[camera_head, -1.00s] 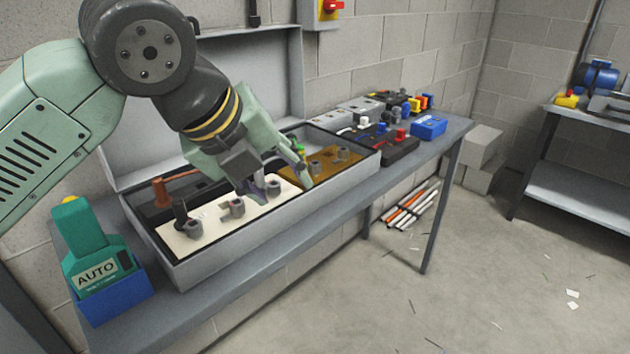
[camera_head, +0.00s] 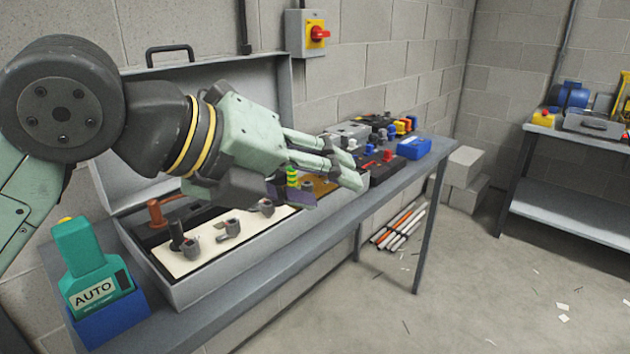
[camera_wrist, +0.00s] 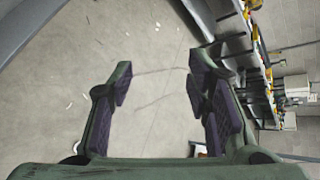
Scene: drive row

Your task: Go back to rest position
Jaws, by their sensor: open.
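My gripper (camera_head: 345,163) is green with dark purple finger pads. In the head view it is raised above the open grey case and points to the right. Its fingers are apart and nothing is between them; in the wrist view (camera_wrist: 160,95) only bare floor shows between the pads. The grey case (camera_head: 215,287) stands on the bench with its lid up against the wall. Inside it a cream panel (camera_head: 190,263) carries several grey fittings. My arm and gripper hide part of the case and its brown panel (camera_head: 320,186).
A green AUTO unit (camera_head: 92,270) sits in a blue holder at the bench's near left. Colourful components and a blue box (camera_head: 414,148) stand at the bench's far end. A red switch (camera_head: 318,33) is on the wall. A second bench (camera_head: 580,202) stands right; floor between is open.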

